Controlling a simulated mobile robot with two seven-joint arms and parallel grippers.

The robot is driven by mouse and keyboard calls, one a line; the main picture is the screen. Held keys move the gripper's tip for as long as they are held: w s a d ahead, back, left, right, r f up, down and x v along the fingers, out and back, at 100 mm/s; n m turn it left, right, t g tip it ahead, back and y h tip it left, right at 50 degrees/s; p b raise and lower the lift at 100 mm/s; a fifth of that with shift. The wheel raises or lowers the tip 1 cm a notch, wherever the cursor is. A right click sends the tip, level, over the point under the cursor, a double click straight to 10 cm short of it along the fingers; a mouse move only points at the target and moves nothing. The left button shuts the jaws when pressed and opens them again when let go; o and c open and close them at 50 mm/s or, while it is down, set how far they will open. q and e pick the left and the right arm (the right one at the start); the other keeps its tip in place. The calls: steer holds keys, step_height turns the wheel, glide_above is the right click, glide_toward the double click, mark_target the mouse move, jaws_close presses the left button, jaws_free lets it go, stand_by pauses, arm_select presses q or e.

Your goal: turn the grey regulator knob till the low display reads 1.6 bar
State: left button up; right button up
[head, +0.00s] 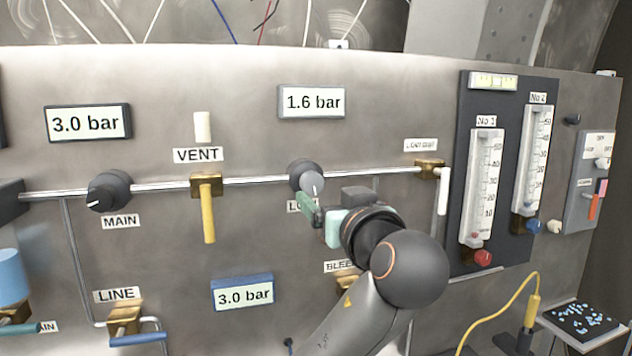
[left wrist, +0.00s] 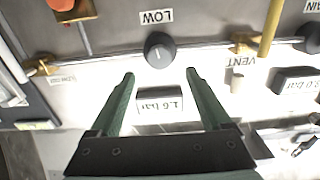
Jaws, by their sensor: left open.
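The grey regulator knob (head: 303,174) sits on the steel panel under the low display (head: 312,102), which reads 1.6 bar. Its LOW label is partly hidden by my left gripper (head: 318,214). The left gripper is open with green fingers, just in front of and below the knob in the head view. In the left wrist view, which is upside down, the knob (left wrist: 160,50) lies beyond the open fingertips (left wrist: 161,74), centred between them, with nothing held. The low display (left wrist: 160,104) shows between the fingers there. My right gripper is not in view.
The MAIN knob (head: 109,191) and a display reading 3.0 bar (head: 88,123) are at the left. The yellow VENT handle (head: 208,214) hangs between the knobs. A white-handled valve (head: 442,190) and flow tubes (head: 482,187) stand to the right. A pipe (head: 260,180) crosses the panel.

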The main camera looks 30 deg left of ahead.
mark_target(314, 185)
arm_select(q)
steer(key=p+x, duration=0.1)
steer(key=x, duration=0.6)
steer(key=shift+w+p, duration=0.1)
steer(key=shift+p, duration=0.2)
jaws_close()
